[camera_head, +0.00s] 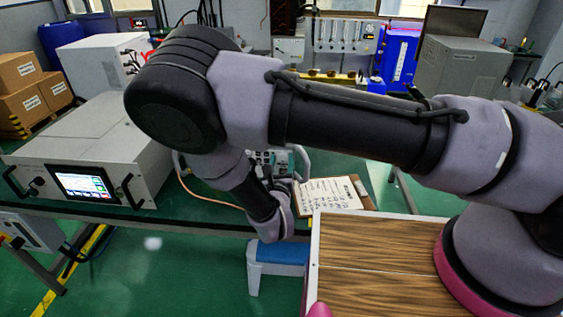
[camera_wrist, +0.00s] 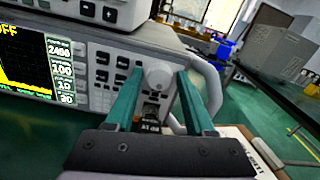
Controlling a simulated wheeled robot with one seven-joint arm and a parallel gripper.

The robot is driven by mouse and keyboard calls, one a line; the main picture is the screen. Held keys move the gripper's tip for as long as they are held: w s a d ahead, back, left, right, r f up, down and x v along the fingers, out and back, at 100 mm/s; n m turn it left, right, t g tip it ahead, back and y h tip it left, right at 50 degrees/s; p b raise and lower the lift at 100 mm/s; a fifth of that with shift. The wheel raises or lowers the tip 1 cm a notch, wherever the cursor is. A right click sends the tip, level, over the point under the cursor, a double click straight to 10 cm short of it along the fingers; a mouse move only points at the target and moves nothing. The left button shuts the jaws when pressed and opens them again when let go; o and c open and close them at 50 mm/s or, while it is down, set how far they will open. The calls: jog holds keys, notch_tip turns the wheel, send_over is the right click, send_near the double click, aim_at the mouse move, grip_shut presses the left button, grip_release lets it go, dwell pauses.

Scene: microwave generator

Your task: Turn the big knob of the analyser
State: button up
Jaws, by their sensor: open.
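The analyser (camera_wrist: 102,75) fills the left of the wrist view, with a yellow-on-black screen, rows of buttons and a light grey side handle. Its big knob (camera_wrist: 158,74) is pale and round, at the upper right of the front panel. My gripper (camera_wrist: 158,69) is open, its two teal fingers pointing at the panel. The knob shows between the fingertips; I cannot tell whether either finger touches it. In the head view the analyser (camera_head: 298,160) stands on the bench, mostly hidden behind my arm, and my fingers are hidden.
A clipboard with paper (camera_head: 330,193) lies right of the analyser. A grey instrument with a lit screen (camera_head: 85,185) stands on the bench at left. A blue-topped stool (camera_head: 280,253) is in front. Another device (camera_wrist: 100,10) sits above the analyser in the wrist view.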

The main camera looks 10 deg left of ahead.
grip_shut()
jog(key=shift+m, duration=2)
grip_release()
jog(key=shift+s, duration=0.15)
jog(key=s, duration=1)
jog(key=shift+s+d, duration=0.3)
jog(key=shift+d, duration=0.05)
